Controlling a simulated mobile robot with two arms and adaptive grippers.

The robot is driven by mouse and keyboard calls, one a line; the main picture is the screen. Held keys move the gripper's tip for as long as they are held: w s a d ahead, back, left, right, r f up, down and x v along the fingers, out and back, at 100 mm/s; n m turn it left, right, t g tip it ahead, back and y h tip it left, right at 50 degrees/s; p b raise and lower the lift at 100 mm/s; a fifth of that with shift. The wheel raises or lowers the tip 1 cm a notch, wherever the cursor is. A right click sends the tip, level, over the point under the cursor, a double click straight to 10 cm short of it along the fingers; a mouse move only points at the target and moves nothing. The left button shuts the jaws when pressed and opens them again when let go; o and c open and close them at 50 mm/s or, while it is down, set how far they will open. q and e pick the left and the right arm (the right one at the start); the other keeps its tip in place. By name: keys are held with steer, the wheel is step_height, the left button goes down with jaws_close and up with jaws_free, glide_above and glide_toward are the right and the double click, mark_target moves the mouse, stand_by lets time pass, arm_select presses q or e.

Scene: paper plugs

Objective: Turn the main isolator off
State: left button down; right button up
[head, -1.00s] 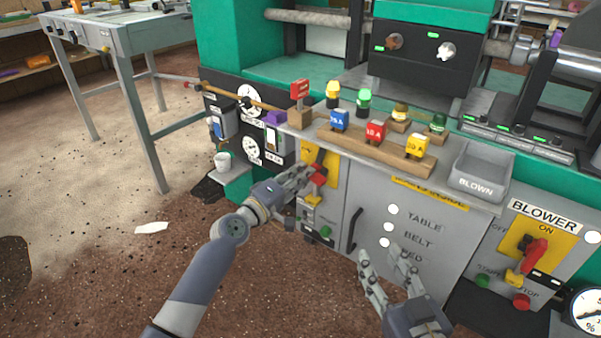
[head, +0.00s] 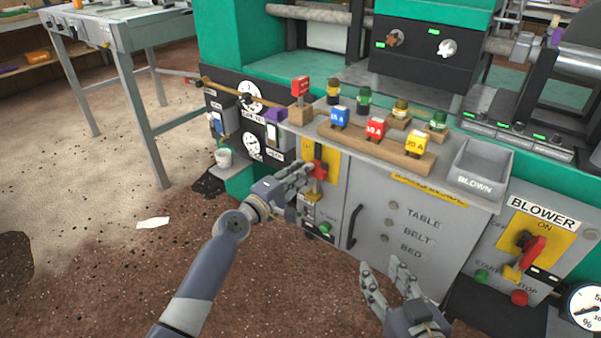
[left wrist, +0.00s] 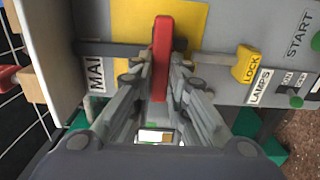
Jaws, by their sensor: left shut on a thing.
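The main isolator is a red handle (head: 318,167) on a yellow plate (head: 331,166) at the left end of the grey cabinet. In the head view the handle looks roughly upright. In the left wrist view the red handle (left wrist: 162,50) lies between the fingers of my left gripper (left wrist: 160,85), which are shut on it. Part of a label reading "MAI" (left wrist: 96,75) shows beside it. My left gripper (head: 306,175) partly hides the switch in the head view. My right gripper (head: 386,282) is open and empty in front of the cabinet.
A yellow LOCK tab (left wrist: 247,64) sits beside the isolator. Grey lamps (head: 389,222) marked TABLE, BELT and BED are unlit. A BLOWER switch (head: 533,250) is at the right. Coloured fuse blocks (head: 376,128) stand on a wooden strip above. A black door handle (head: 354,226) sticks out.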

arm_select(q)
steer(key=c, duration=1.6)
jaws_free()
steer(key=shift+o, duration=0.2)
steer(key=shift+s+a, duration=0.1)
steer(key=v, duration=1.1)
steer(key=shift+s+a, duration=0.2)
steer(key=shift+s, duration=0.1)
steer(key=shift+s+f, duration=0.1)
